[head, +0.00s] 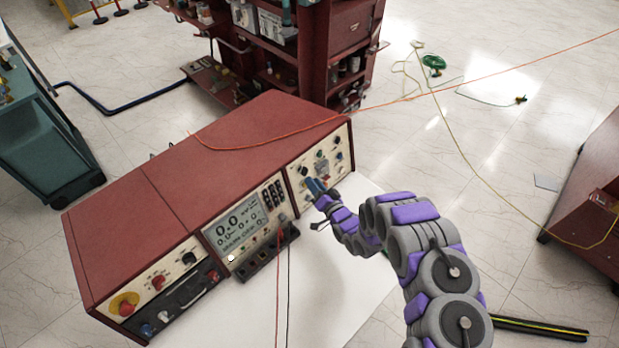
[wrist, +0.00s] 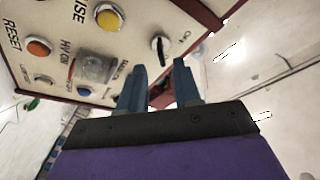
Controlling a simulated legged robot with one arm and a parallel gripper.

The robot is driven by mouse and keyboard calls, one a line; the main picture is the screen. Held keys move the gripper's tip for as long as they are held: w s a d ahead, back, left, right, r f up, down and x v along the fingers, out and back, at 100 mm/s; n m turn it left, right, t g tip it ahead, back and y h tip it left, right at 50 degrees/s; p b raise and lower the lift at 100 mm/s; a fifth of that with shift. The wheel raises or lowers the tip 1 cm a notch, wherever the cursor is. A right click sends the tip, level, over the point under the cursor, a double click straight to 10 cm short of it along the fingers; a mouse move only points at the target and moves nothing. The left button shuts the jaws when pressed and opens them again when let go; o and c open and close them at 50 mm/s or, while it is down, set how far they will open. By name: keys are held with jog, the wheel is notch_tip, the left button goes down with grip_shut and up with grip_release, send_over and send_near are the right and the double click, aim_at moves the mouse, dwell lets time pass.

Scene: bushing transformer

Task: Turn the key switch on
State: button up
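The switch appears just beyond the fingertips, roughly in line with the gap. No contact is visible. In the head view my gripper (head: 316,187) is close to the right-hand panel (head: 312,168) of the red console (head: 200,175). The key switch cannot be picked out clearly there.
A yellow button (wrist: 109,17), an orange button (wrist: 39,47) and a clear-covered control (wrist: 93,67) share the panel. A grey display (head: 240,222) and cables are left of my arm.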

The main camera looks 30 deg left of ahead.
jog(key=v, duration=1.2)
jog(key=shift+b, duration=0.4)
jog(key=shift+w, duration=0.1)
